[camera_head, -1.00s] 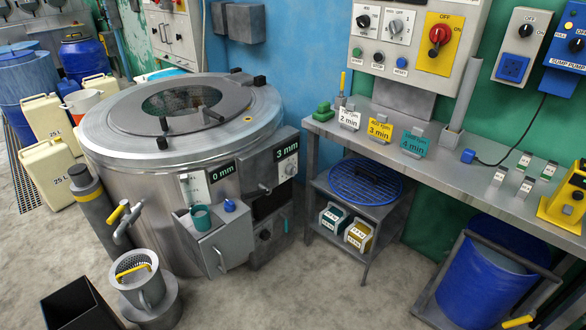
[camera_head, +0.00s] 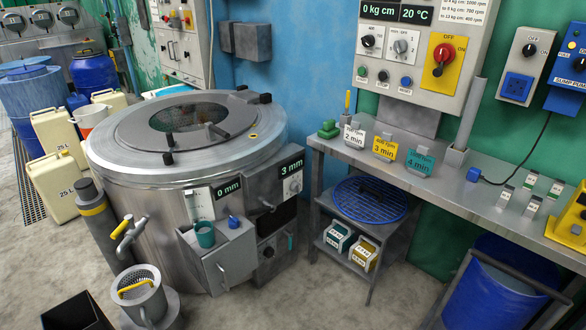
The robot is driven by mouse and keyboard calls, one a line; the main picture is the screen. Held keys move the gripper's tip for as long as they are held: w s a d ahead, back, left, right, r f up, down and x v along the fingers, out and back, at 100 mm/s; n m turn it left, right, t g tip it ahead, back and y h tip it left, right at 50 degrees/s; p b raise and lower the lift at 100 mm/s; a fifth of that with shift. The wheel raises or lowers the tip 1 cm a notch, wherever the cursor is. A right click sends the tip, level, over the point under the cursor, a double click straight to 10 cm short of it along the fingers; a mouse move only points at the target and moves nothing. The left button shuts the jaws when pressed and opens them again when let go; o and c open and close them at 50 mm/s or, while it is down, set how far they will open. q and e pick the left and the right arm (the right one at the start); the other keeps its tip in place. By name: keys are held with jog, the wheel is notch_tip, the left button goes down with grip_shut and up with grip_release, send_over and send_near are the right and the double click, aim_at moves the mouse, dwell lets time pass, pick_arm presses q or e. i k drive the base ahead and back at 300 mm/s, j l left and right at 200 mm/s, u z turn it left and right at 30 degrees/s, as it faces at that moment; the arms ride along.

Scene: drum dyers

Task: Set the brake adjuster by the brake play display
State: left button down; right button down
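The steel drum machine (camera_head: 135,225) stands at left centre with its round lid (camera_head: 188,124) on top. A dark display reading 3 mm (camera_head: 291,168) is on the grey housing at its right front. A white plate with a small round dial or knob (camera_head: 293,187) sits just below that display. A second display reading 0 mm (camera_head: 228,188) is further left, beside a white plate (camera_head: 199,204). I cannot read which one is labelled brake play, and the adjuster's label is too small to read. Neither gripper is in view.
A small cabinet (camera_head: 226,264) with a teal cup (camera_head: 205,234) juts from the drum's front. A steel bench (camera_head: 400,183) with coloured time cards runs along the right wall under a control panel (camera_head: 425,85).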

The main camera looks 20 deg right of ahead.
aim_at(295, 187)
jog(key=i+j+z, duration=0.2)
jog(key=i+j, duration=0.15)
jog(key=i, duration=0.3)
jog(key=i+j+z, duration=0.25)
jog(key=i+j, duration=0.25)
jog(key=i, duration=0.15)
